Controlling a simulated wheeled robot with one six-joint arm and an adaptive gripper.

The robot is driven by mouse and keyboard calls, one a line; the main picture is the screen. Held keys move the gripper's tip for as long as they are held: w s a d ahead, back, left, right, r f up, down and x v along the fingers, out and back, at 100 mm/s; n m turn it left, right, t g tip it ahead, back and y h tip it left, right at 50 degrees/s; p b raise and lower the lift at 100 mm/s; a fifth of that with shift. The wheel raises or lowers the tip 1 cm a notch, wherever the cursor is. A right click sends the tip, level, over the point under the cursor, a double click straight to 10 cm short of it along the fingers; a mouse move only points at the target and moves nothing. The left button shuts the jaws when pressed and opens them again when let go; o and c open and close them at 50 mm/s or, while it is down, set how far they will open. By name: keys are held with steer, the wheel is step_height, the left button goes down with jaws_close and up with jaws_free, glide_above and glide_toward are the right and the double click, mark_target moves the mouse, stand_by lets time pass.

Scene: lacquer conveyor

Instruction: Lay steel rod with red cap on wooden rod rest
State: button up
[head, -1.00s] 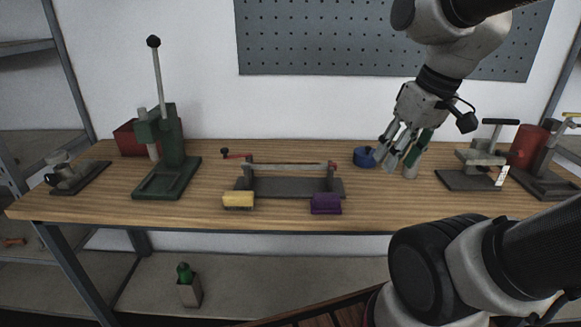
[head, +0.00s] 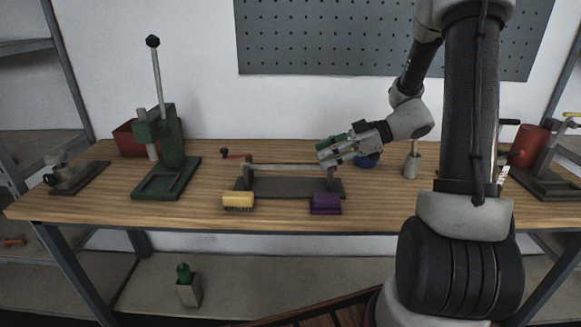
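A thin pale rod (head: 285,167) lies level across two dark uprights of a grey fixture (head: 290,187) in the middle of the bench. I cannot make out a red cap on it, nor tell whether it is the named steel rod. The uprights are too small and dark to tell whether they are wooden. My gripper (head: 321,155) points left beside the fixture's right upright, close to the rod's right end. A green part shows along its upper side. I cannot tell whether its fingers touch anything or how far apart they are.
A red crank (head: 237,155) stands by the fixture's left end. A yellow brush (head: 238,201) and a purple block (head: 326,203) sit in front. A blue round container (head: 367,160) and a grey cylinder (head: 411,166) are to the right. A green press (head: 168,150) stands left.

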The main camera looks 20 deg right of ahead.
mark_target(294, 164)
steer(key=shift+w+d+f, duration=0.15)
steer(key=shift+w+f, duration=0.15)
steer(key=shift+w, duration=0.05)
steer(key=x, duration=0.8)
steer(key=shift+w+r, duration=0.1)
steer(key=shift+w, duration=0.25)
jaws_close()
